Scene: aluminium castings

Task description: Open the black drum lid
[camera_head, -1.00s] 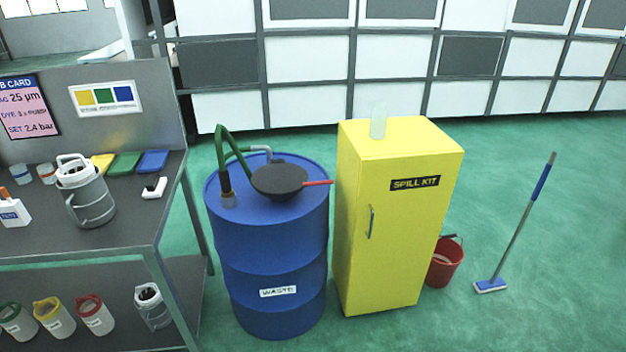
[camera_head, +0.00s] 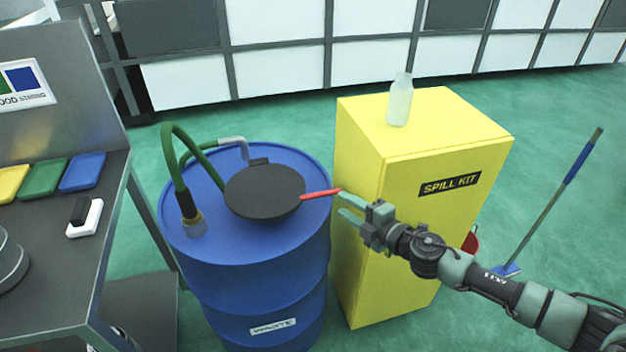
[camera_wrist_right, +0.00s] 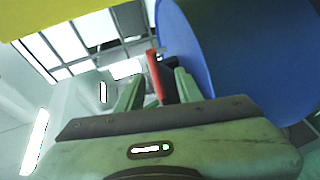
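The black drum lid (camera_head: 264,190) lies shut, a round disc on top of the blue drum (camera_head: 255,260). Its red handle (camera_head: 320,194) sticks out to the right past the drum's rim. My right gripper (camera_head: 343,203) is at the handle's outer end, in front of the yellow cabinet. In the right wrist view the gripper (camera_wrist_right: 157,88) is open, and the red handle (camera_wrist_right: 154,74) shows between its two fingers, with gaps visible. The blue drum (camera_wrist_right: 235,55) fills the right of that view. My left gripper is not in view.
A yellow spill kit cabinet (camera_head: 365,220) stands close to the drum's right, with a clear bottle (camera_head: 399,102) on top. A green hose (camera_head: 172,160) rises from the drum's left side. A grey workbench (camera_head: 100,230) stands left. A mop (camera_head: 550,205) is far right.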

